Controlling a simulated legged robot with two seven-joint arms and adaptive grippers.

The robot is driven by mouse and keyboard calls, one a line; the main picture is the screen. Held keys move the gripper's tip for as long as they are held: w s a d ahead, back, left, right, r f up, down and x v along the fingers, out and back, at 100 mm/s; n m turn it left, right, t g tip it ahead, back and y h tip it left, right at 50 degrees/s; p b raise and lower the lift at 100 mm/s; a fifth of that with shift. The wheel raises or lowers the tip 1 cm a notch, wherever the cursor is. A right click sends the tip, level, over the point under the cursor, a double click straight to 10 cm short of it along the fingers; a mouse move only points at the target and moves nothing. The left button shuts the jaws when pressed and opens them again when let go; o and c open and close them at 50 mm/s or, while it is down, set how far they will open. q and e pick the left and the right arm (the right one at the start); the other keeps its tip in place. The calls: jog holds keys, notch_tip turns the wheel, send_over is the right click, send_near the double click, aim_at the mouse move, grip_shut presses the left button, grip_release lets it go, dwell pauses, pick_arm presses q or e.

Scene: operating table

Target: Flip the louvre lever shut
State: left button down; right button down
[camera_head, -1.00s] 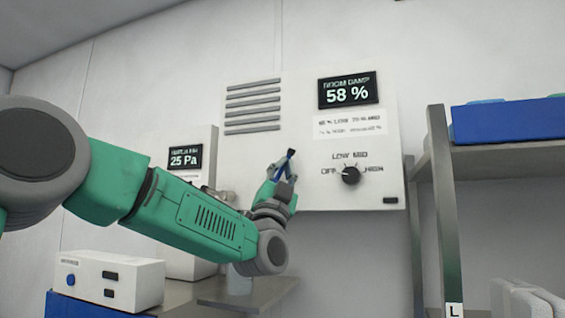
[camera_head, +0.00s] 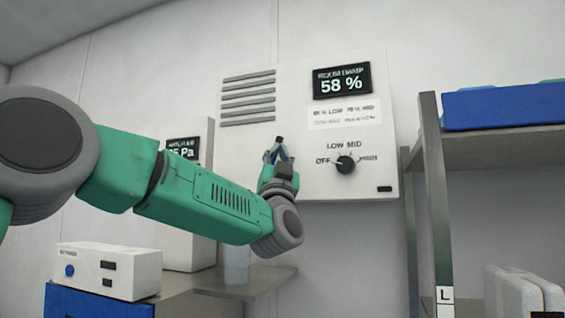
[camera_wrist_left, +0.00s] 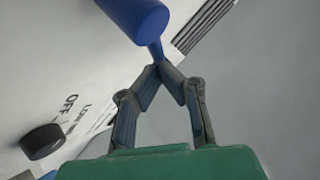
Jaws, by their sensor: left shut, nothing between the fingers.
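The louvre slats (camera_head: 249,98) are grey bars at the upper left of the white wall panel (camera_head: 300,120). A blue lever (camera_wrist_left: 138,14) with a thick rounded handle and a thin neck shows at the top of the left wrist view. In the head view the lever is mostly hidden by my gripper; only a little blue shows among the fingers. My left gripper (camera_head: 277,152) is in front of the panel, below the slats. In the wrist view its fingertips (camera_wrist_left: 161,70) meet, shut and empty, at the lever's thin neck; I cannot tell whether they touch it. My right gripper is out of view.
A black knob (camera_head: 345,165) marked OFF, LOW, MID, HIGH sits right of my gripper, under a display (camera_head: 342,82) reading 58 %. A shelf unit (camera_head: 437,200) stands at right. A white box (camera_head: 108,270) is at lower left, and a small ledge (camera_head: 245,282) lies below my arm.

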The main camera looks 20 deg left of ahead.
pick_arm(q)
jog(key=a+n+g+y, duration=0.1)
jog(key=n+g+y, duration=0.2)
jog(key=n, duration=0.1)
jog(key=a+n+g+y+p, duration=0.1)
jog(key=n+g+y, duration=0.1)
jog(key=n, duration=0.3)
jog(key=a+n+g+y, duration=0.1)
jog(key=n+g+y, duration=0.2)
jog(key=n+g, duration=0.1)
jog(key=shift+a+r+g+y, duration=0.25)
jog(key=shift+r+g+y, duration=0.05)
jog(key=shift+r, duration=0.1)
jog(key=shift+w, duration=0.1)
